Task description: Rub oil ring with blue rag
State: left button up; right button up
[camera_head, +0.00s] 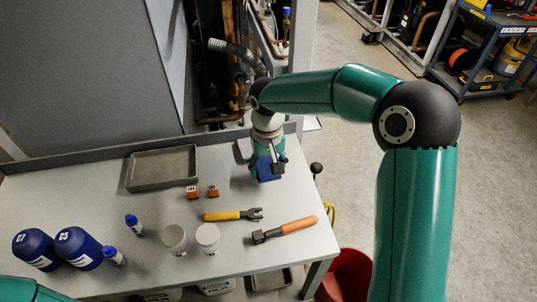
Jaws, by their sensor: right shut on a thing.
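My right arm reaches in from the right, and its gripper (268,160) points down over the back right part of the table. It is shut on the blue rag (268,173), a small dark blue piece at its fingertips. I cannot tell whether the rag touches the table top. I cannot make out the oil ring. Only a teal piece of my left arm shows at the lower left corner, and its gripper is out of view.
The table (160,207) holds a grey tray (160,169), two small orange blocks, blue bottles (78,248), white jars (207,237), a yellow-handled wrench (230,215) and an orange-handled hammer (287,229). Pipes of the rack (236,60) stand behind. A red bucket (345,277) is on the floor.

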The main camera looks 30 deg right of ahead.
jog(key=shift+r+p, duration=0.75)
jog(key=shift+r, duration=0.6)
jog(key=shift+s+f, duration=0.1)
jog(key=shift+s, duration=0.05)
